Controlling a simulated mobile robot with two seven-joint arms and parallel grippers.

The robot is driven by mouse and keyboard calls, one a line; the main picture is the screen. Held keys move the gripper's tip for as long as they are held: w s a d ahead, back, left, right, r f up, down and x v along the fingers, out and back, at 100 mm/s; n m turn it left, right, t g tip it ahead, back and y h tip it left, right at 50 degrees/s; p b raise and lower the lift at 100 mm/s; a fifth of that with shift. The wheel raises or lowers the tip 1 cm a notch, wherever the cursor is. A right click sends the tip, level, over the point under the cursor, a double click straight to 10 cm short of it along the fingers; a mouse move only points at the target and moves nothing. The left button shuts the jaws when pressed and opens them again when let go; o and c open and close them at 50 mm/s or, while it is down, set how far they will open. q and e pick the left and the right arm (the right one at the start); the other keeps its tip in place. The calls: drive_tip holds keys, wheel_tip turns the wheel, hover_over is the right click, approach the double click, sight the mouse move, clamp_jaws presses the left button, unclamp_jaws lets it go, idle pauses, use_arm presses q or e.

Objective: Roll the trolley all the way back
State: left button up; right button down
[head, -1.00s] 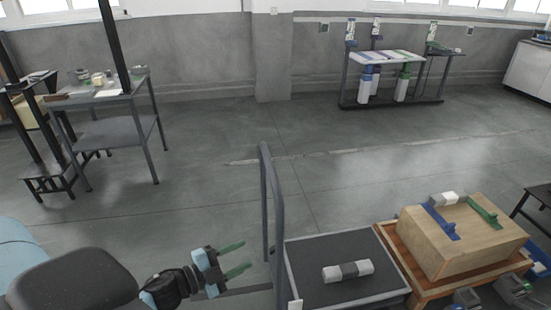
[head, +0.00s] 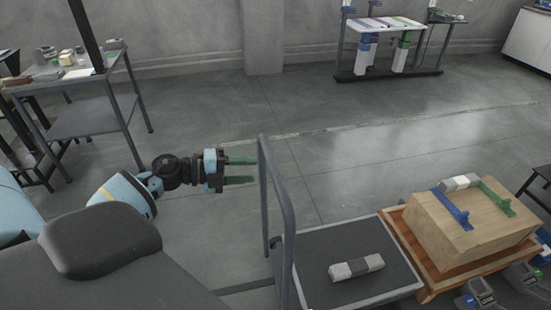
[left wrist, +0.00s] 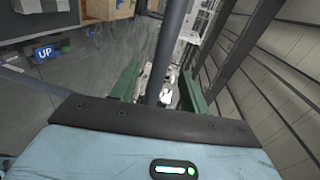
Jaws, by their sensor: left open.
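The trolley has a flat dark deck (head: 345,256) and an upright grey tube handle (head: 265,195) at its left end. My left gripper (head: 243,171) is open, its green fingers pointing right at the upper part of the handle and very close to it. In the left wrist view a grey tube, apparently the handle (left wrist: 174,45), runs between the parted green fingers of my left gripper (left wrist: 160,85). I cannot tell whether the fingers touch it. A grey and white block (head: 356,267) lies on the deck.
A wooden box (head: 460,232) with blue and green brackets sits on an orange-brown base right of the deck. A grey table (head: 100,93) stands at the left, a white-topped stand (head: 390,24) at the back. The floor (head: 340,160) between is mostly clear.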

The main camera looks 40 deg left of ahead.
sight(274, 167)
use_arm(q)
drive_tip(key=shift+w+a+r, duration=0.25)
drive_tip(key=shift+w, duration=0.05)
drive_tip(key=shift+d, duration=0.1)
drive_tip(key=x, duration=0.7)
drive_tip(key=shift+w+d+f+p, duration=0.1)
drive_tip(key=shift+w+d+p, duration=0.15)
drive_tip(key=shift+p, duration=0.05)
clamp_jaws()
